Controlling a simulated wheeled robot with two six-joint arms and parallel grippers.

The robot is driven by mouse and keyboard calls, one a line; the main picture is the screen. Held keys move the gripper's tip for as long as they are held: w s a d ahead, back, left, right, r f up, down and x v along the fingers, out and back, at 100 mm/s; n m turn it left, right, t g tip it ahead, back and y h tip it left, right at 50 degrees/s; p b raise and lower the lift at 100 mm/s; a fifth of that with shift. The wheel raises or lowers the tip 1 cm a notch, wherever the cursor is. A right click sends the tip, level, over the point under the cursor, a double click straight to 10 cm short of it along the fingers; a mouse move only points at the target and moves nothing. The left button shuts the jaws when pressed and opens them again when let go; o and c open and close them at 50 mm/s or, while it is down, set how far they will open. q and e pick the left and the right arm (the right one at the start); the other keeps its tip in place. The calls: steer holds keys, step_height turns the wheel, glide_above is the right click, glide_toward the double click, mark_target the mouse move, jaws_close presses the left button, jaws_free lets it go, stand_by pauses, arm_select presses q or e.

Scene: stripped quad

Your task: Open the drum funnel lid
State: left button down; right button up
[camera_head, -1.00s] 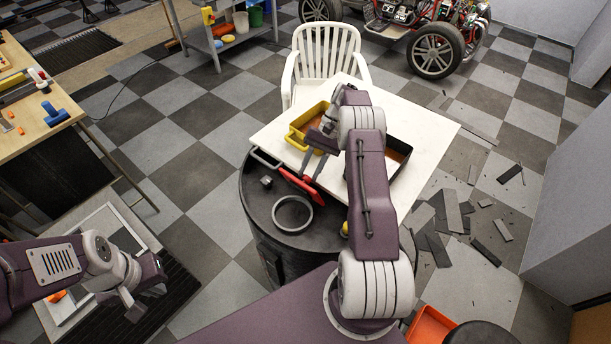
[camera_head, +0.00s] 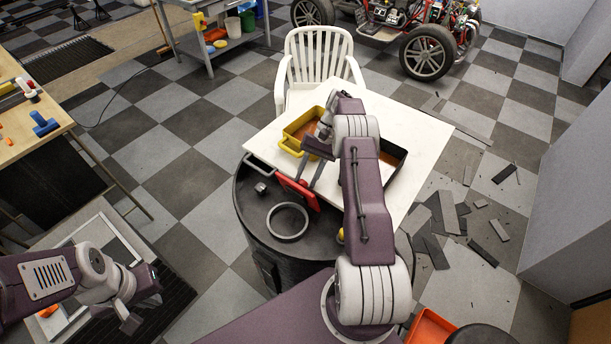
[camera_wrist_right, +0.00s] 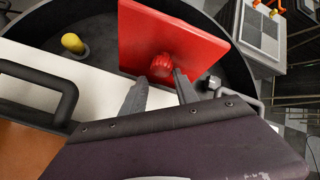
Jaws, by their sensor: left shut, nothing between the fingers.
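The dark drum (camera_head: 250,215) stands in front of the white table. Its red lid (camera_head: 300,193) is tilted up at an angle on the drum top. In the right wrist view, the lid's face (camera_wrist_right: 205,45) carries a ribbed red knob (camera_wrist_right: 162,66). My right gripper (camera_head: 308,172) reaches over the table to the lid. In its wrist view, the two fingers (camera_wrist_right: 160,82) are apart, close to the knob; I cannot tell whether they touch it. My left gripper (camera_head: 135,318) is shut and empty, low at the left, far from the drum.
A grey ring (camera_head: 288,222) lies on the drum top. A yellow knob (camera_wrist_right: 73,43) is near the rim. The white table (camera_head: 425,140) holds a yellow tray (camera_head: 291,136) and a black-walled tray (camera_head: 392,150). A white chair (camera_head: 318,60) stands behind; dark strips litter the floor at right.

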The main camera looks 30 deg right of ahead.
steer(key=shift+s, duration=0.2)
steer(key=r, duration=0.3)
steer(key=r+b, duration=0.1)
steer(key=shift+s+d+r, duration=0.15)
steer(key=shift+d, duration=0.1)
steer(key=s+d+r+b, duration=0.1)
steer(key=s+d+r, duration=0.1)
steer(key=s, duration=0.3)
steer(key=s+d+r, duration=0.2)
steer(key=s+r, duration=0.2)
steer(key=s, duration=0.1)
steer(key=shift+d+r+b, duration=0.25)
steer(key=shift+r+b, duration=0.1)
steer(key=shift+b, duration=0.05)
